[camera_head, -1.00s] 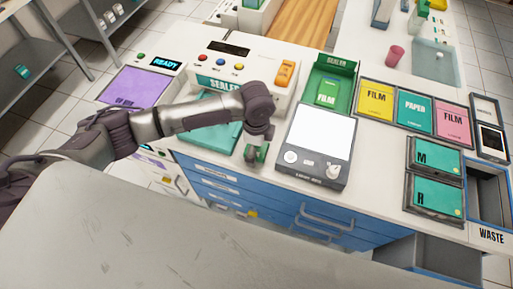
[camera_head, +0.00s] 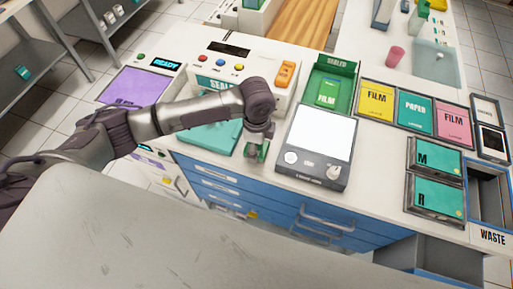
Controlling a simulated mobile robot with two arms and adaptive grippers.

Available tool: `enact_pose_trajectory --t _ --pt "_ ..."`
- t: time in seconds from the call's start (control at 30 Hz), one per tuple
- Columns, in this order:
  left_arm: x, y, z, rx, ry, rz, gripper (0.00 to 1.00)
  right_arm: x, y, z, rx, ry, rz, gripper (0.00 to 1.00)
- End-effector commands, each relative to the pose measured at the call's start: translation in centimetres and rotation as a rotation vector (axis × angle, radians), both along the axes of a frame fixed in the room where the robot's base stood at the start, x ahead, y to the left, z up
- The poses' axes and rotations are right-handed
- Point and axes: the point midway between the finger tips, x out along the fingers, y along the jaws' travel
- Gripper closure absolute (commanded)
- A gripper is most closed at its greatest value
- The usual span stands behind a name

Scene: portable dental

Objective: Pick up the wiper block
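My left gripper (camera_head: 257,151) points down at the counter's front edge, between the teal pad and the light box. A small green piece (camera_head: 262,149) shows at its fingertips; it may be the wiper block, but it is small and partly covered by the fingers. I cannot tell whether the fingers are closed on it or only around it. No other thing is clearly recognisable as the wiper block. My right gripper is not in view.
The light box (camera_head: 316,146) stands just right of the gripper. The sealer (camera_head: 243,72) and teal pad (camera_head: 210,136) are behind and left. A purple mat (camera_head: 137,87) lies further left. Film and paper trays, M and R trays and an open waste bin (camera_head: 490,196) are at right.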

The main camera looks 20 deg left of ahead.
Motion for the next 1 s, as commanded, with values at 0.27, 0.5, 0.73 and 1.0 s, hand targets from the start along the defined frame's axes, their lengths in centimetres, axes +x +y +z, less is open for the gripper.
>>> enact_pose_trajectory --t 0.27,0.5,0.73,1.0 --pt "0.0 -3.0 4.2 -0.006 -0.006 -0.006 0.71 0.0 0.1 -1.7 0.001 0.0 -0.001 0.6" --pt "-0.1 -8.0 7.3 -0.004 -0.005 -0.004 0.71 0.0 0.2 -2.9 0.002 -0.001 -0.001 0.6" --pt "-0.3 -11.0 9.2 -0.002 -0.002 -0.001 0.71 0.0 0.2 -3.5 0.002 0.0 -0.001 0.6" --pt "-0.3 -11.7 9.8 0.0 -0.001 0.001 0.71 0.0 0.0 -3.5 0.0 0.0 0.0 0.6"
